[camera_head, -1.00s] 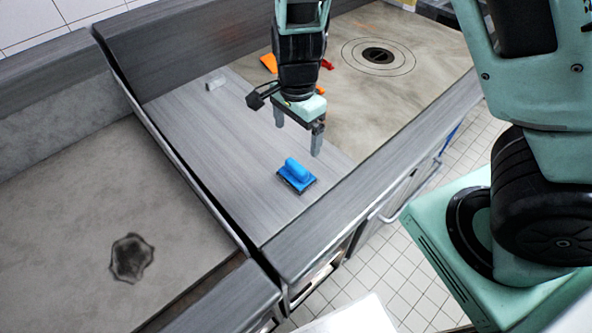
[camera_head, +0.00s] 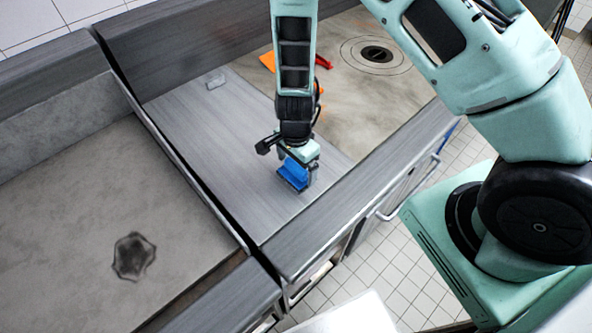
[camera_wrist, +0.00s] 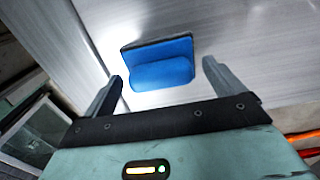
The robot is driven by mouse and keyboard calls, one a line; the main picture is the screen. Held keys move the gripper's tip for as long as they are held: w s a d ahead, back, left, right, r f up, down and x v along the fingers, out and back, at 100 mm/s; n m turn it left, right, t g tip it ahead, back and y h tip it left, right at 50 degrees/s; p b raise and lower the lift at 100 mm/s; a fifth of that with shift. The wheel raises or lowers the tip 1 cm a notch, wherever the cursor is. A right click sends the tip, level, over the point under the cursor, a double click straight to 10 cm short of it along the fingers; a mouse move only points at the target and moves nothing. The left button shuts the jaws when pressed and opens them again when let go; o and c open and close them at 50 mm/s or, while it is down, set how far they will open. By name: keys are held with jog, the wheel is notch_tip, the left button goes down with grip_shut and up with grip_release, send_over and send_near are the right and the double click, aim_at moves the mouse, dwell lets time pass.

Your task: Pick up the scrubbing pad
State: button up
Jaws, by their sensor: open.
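The scrubbing pad (camera_head: 292,175) is blue with a raised handle and a dark base. It lies on the grey metal counter (camera_head: 215,135), near its front edge. My gripper (camera_head: 297,180) is right above it in the head view, with open fingers and nothing held. In the wrist view the pad (camera_wrist: 160,64) lies ahead of and between the two spread fingertips of my gripper (camera_wrist: 162,75). Its blue handle faces the camera. The head view does not show clearly whether the fingers reach down beside the pad.
A sink basin with a dark drain patch (camera_head: 133,257) lies to the left, behind a raised edge. Orange (camera_head: 268,61) and red (camera_head: 323,61) items lie behind my arm. A small grey block (camera_head: 215,81) sits at the back left. A raised front ledge (camera_head: 345,205) borders the counter.

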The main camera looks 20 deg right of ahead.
aim_at(296, 165)
jog(key=shift+f, duration=0.25)
jog(key=c, duration=1.2)
notch_tip(296, 165, up, 10)
jog(key=shift+r+b, duration=0.1)
jog(key=shift+b, duration=0.3)
jog(key=shift+o, duration=1.2)
